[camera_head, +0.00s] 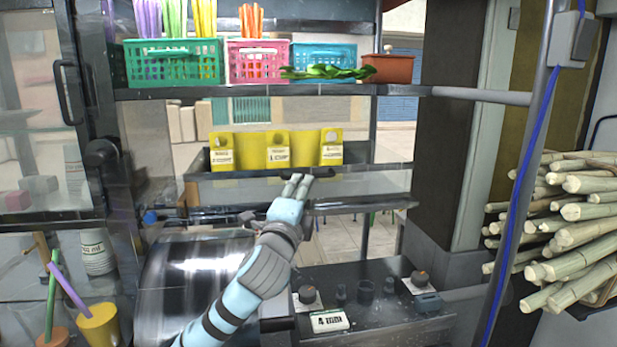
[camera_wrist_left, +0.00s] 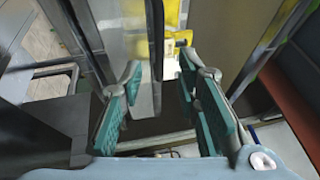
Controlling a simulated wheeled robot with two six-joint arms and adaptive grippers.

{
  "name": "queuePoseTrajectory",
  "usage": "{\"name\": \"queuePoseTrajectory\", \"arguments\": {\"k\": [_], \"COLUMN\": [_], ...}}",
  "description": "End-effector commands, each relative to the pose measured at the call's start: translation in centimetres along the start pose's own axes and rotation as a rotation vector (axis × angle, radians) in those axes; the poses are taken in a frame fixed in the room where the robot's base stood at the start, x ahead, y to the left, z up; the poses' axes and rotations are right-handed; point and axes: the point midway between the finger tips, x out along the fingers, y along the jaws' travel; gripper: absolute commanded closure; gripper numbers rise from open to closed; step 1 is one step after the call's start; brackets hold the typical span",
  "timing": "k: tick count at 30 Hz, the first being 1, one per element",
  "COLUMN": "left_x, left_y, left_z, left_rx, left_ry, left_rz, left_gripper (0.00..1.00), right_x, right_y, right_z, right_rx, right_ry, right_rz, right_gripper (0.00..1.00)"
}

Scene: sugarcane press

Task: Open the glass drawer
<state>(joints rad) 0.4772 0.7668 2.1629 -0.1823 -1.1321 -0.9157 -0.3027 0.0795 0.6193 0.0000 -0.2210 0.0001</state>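The glass drawer (camera_head: 370,182) is a wide clear panel below the shelf in the middle of the head view, with yellow cartons (camera_head: 278,150) behind it. A dark handle (camera_head: 326,172) sits along its top edge. My left gripper (camera_head: 297,181) is at the drawer front, with its fingertips at the handle in the picture. In the left wrist view my left gripper (camera_wrist_left: 162,112) has its teal finger pads wide apart. The glass panel (camera_wrist_left: 146,75) and a yellow carton (camera_wrist_left: 172,50) show beyond the fingers. I cannot tell whether the fingers touch the handle. My right gripper is not in view.
Above, a shelf holds colored baskets (camera_head: 172,67) and a brown pot (camera_head: 388,69). Below are a metal drum (camera_head: 190,275) and a dark control panel (camera_head: 375,310) with knobs. Sugarcane (camera_head: 570,225) is stacked at right, behind a metal post (camera_head: 520,190). Cups (camera_head: 98,325) stand at lower left.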

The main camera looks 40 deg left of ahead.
Motion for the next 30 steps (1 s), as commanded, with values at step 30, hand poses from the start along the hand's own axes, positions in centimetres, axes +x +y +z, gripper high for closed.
{"name": "queuePoseTrajectory", "arguments": {"k": [30], "left_x": [7.4], "left_y": [0.1], "left_z": [0.3], "left_rx": [0.002], "left_ry": [-0.003], "left_rz": [0.002], "left_gripper": [1.0], "right_x": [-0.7], "right_y": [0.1], "right_z": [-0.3], "right_rx": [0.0], "right_ry": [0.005], "right_rz": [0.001], "right_gripper": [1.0]}}
